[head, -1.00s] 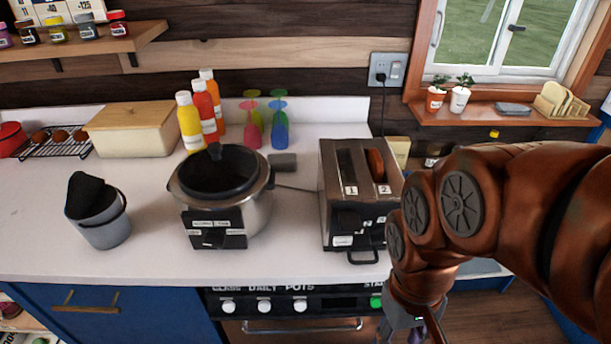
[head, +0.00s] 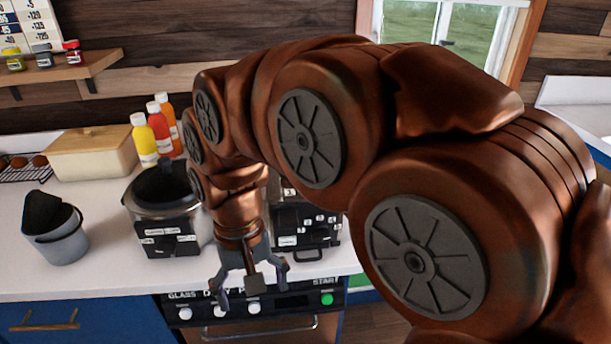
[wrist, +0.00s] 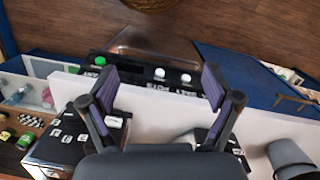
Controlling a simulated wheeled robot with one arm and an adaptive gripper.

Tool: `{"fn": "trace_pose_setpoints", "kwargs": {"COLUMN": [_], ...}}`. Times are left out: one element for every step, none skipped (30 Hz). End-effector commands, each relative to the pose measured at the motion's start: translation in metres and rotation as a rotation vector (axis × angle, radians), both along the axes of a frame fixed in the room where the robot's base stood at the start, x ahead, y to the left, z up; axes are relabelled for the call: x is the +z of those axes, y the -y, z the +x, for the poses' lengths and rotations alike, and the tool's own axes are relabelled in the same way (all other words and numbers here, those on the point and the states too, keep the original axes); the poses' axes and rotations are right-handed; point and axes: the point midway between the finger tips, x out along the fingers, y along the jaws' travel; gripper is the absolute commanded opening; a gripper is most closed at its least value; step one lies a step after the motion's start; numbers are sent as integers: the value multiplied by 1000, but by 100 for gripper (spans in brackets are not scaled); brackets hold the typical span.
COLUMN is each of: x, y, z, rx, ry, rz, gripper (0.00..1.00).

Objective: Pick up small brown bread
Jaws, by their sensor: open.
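Small brown rolls (head: 39,160) sit on a dark wire rack (head: 12,176) at the far left of the counter in the head view. I cannot tell which one is the small brown bread. My gripper (head: 253,286) hangs in front of the counter edge, over the oven panel, far to the right of the rolls. Its fingers are apart and empty; the wrist view also shows the open fingers (wrist: 160,82). The toaster (head: 310,222) is mostly behind my arm, and its slots are hidden. No bread shows in the wrist view.
A grey bucket (head: 60,247), a black-lidded cooker (head: 168,230), a wooden-lidded box (head: 92,163) and bottles (head: 145,142) stand between the rack and my gripper. Bare counter (head: 100,270) runs along the front. The oven panel (head: 185,312) is below.

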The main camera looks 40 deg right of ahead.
Motion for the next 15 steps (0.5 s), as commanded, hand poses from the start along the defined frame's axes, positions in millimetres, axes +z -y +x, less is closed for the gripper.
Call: {"fn": "trace_pose_setpoints", "kwargs": {"x": [8,14,20,25,30,36,41,46,50,55,59,64,68,71,77], "y": [8,13,19,24,30,38,44,50,59,66,74,85,93,102,113], "z": [16,26,36,44,52,61,70,77,85,92,98,107,113,117,124], "rx": [-70,-114,-175,-221,-266,-328,-373,-420,-482,-530,-579,-643,-693,-741,-808], "ry": [5,11,13,14,16,19,25,27,23,28,29,32,34,32,33], "rz": [-1,-3,-4,-5,-6,-6,-6,-6,-6,-6,-7,-8,-8,-8,-7], "gripper": [98,100,100,100,100,100,100,100,100,100,100,100,100,100,100]}}
